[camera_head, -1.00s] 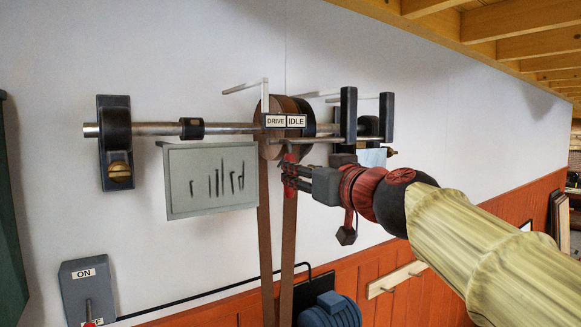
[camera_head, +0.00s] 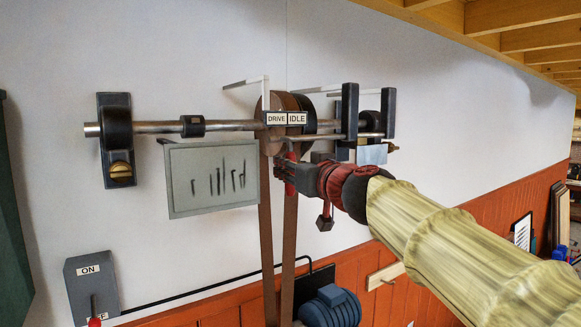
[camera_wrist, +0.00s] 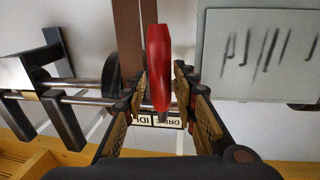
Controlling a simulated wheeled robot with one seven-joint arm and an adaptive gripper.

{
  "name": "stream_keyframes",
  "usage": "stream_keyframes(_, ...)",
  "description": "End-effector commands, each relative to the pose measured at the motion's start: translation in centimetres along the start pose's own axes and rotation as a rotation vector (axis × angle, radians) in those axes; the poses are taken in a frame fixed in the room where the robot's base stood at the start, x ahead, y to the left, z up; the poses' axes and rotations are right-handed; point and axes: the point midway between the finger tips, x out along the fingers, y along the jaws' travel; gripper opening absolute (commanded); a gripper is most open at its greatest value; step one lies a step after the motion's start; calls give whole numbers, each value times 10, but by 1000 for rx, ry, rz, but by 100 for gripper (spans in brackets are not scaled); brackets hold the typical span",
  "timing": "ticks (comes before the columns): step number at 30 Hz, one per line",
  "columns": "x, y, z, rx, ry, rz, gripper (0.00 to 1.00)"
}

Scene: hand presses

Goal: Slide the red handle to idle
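The red handle (camera_wrist: 158,65) hangs below the thin shifter bar under the DRIVE and IDLE labels. In the wrist view, which is upside down, it stands between the two fingers of my gripper (camera_wrist: 162,88). A narrow gap shows beside the handle, so the fingers look open around it. In the head view, my gripper (camera_head: 289,176) reaches the handle from the right and largely hides it. The handle is nearer the DRIVE sign (camera_head: 276,119) than the IDLE sign (camera_head: 297,119).
Brown belt runs (camera_head: 288,245) hang from the pulley (camera_head: 283,104) beside the gripper. A grey panel (camera_head: 210,205) stands close on the left. Dark bracket arms (camera_head: 349,115) are on the right. A switch box (camera_head: 91,275) is at lower left, a blue motor (camera_head: 330,308) below.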

Motion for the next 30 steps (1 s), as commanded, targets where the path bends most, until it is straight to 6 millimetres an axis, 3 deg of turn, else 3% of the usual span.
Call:
stream_keyframes(14,0,0,0,0,0,0,0)
stream_keyframes(30,0,0,0,0,0,0,0)
